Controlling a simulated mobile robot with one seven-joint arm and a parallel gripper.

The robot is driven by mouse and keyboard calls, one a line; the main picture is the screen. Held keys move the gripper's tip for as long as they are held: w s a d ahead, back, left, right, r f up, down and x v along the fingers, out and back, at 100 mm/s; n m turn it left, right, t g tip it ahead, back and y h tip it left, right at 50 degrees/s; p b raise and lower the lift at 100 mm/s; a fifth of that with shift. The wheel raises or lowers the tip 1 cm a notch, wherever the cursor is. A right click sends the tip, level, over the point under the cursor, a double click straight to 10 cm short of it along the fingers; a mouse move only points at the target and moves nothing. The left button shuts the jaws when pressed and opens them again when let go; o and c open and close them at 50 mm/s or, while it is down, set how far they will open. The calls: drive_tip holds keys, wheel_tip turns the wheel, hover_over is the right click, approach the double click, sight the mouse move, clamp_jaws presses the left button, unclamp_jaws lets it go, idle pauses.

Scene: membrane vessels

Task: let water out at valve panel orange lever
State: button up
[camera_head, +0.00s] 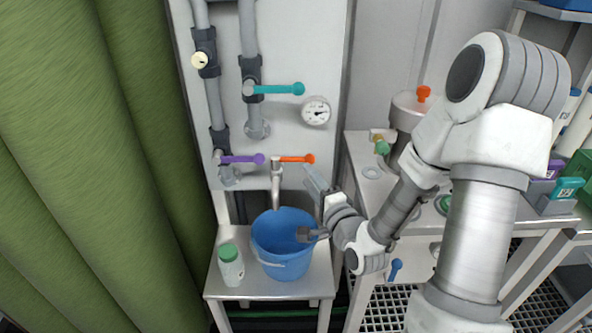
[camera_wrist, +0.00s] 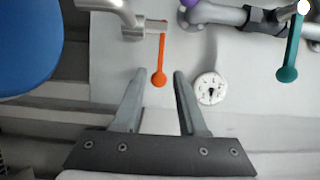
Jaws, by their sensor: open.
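The orange lever (camera_head: 296,158) sticks out to the right from the tap (camera_head: 276,180) on the pale valve panel (camera_head: 300,60). A blue bucket (camera_head: 268,250) stands below the spout. My gripper (camera_head: 304,202) is open and empty, just below and right of the lever in the head view. In the wrist view, the orange lever (camera_wrist: 161,60) points toward my gripper (camera_wrist: 159,72), its round end appearing between the two fingertips. Neither finger visibly grips it. I cannot tell whether the lever's end is at the same depth as the fingertips.
A purple lever (camera_head: 242,159) lies left of the orange one, a teal lever (camera_head: 278,89) above. A round gauge (camera_head: 316,111) is right of them. A white bottle with green cap (camera_head: 231,268) stands beside the bucket. A green curtain (camera_head: 80,170) hangs at left.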

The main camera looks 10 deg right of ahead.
sight(297, 161)
drive_tip(key=w, duration=0.2)
drive_tip(key=w+a, duration=0.1)
drive_tip(key=w, duration=0.5)
drive_tip(key=shift+w+a, duration=0.15)
drive_tip(key=shift+a, duration=0.2)
clamp_jaws()
idle(0.9)
